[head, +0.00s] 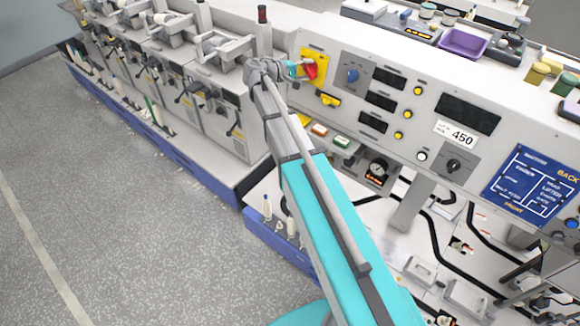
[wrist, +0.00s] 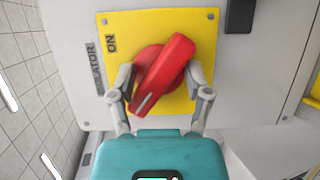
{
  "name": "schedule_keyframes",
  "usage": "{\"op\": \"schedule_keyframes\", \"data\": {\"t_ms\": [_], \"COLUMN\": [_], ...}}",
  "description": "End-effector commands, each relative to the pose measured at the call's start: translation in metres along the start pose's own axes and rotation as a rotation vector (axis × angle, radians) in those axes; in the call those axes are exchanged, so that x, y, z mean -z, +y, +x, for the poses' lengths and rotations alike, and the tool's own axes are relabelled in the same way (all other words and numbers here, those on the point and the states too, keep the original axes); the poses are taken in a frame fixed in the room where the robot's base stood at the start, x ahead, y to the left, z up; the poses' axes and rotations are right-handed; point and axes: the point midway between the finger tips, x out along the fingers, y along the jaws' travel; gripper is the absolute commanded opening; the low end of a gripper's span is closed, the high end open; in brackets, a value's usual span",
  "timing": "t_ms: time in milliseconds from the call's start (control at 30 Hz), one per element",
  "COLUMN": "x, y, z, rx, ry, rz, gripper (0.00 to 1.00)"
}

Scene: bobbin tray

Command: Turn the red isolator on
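The red isolator handle (wrist: 163,75) sits on a yellow plate (wrist: 193,23) in the wrist view. The handle is tilted, running from upper right to lower left, and has a pale line near its lower end. The word ON is printed on the plate's left part, with "LATOR" beside it on the grey panel. My gripper (wrist: 163,88) has its two fingers spread on either side of the handle. The right finger is close to it, but I cannot tell whether either touches. In the head view the red handle (head: 311,69) is partly hidden by my gripper (head: 298,70).
The grey panel (head: 410,95) carries a blue knob (head: 352,75), several yellow buttons and dark displays right of the isolator. A dark block (wrist: 239,15) stands right of the plate. A purple tray (head: 463,42) lies on top. The floor at left is clear.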

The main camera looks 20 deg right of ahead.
Motion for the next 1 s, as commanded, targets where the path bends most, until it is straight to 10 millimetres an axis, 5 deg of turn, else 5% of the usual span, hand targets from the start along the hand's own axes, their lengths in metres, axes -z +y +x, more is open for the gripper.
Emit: {"op": "schedule_keyframes", "data": {"t_ms": [900, 1000], "x": [0.0, -0.006], "y": [0.003, -0.013], "z": [-0.133, -0.127], "rx": [0.003, 0.033], "ry": [0.005, 0.001], "rz": [0.006, 0.009], "gripper": [0.63, 0.63]}}
